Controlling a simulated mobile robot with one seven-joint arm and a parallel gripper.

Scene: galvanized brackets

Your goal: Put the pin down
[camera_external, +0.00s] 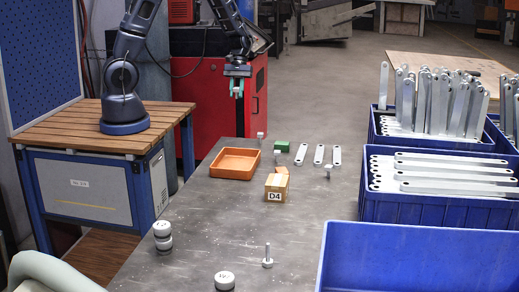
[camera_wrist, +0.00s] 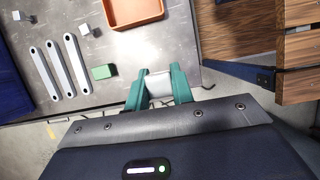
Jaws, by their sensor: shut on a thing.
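My gripper (camera_external: 237,91) is shut on a pale grey pin, held high near the far end of the grey table (camera_external: 195,215). In the wrist view the pin (camera_wrist: 160,84) shows as a short light piece between the green fingers (camera_wrist: 158,90); its lower part is hidden.
An orange tray (camera_external: 235,176), green block (camera_external: 282,146), wooden D4 block (camera_external: 275,195) and three flat brackets (camera_external: 319,155) lie on the table. Round white-topped pieces (camera_external: 162,230) stand at front left. Blue crates (camera_external: 430,208) line the right.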

